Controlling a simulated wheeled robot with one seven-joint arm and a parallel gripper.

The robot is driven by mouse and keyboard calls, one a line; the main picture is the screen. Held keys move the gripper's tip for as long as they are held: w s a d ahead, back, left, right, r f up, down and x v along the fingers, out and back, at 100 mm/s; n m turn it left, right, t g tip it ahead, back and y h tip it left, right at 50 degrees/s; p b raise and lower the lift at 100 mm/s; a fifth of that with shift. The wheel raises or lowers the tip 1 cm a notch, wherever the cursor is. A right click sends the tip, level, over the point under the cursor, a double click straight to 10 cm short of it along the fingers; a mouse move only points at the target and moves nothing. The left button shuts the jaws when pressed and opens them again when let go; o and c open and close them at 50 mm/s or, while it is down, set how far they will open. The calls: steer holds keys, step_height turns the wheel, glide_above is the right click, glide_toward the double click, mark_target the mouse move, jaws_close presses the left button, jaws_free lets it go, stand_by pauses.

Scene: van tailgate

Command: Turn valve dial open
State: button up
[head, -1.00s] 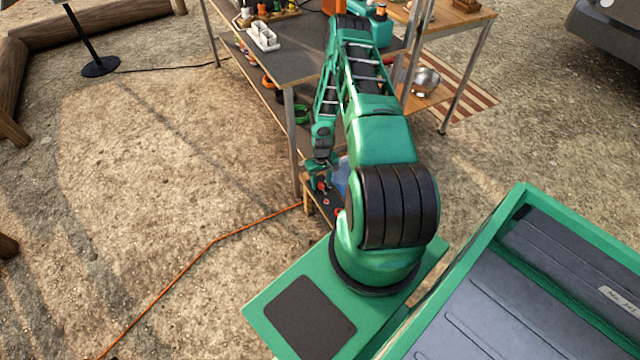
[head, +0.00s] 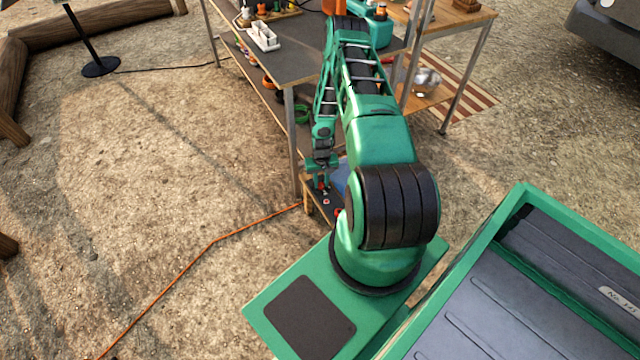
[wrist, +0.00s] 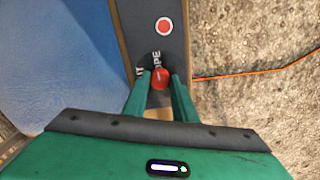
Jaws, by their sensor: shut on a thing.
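The valve dial (wrist: 160,77) shows in the wrist view as a red knob on a dark round plate with white lettering, partly hidden by the fingers. The letters "OPE" can be read beside it, and part of another word at its left. My gripper (wrist: 160,88) is shut on the red dial, with one green finger on each side.
A round red button with a white ring (wrist: 163,27) sits on the dark panel beyond the dial. A blue surface (wrist: 65,60) lies left of the panel. An orange cable (head: 212,243) crosses the ground. The bench (head: 285,62) holds several items.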

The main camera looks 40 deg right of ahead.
mark_target(321, 184)
steer(key=shift+a+m, duration=0.1)
steer(key=shift+m, duration=0.6)
steer(key=o, duration=1)
steer(key=shift+o, duration=0.2)
step_height(321, 184, up, 11)
steer(key=shift+w+f, duration=0.1)
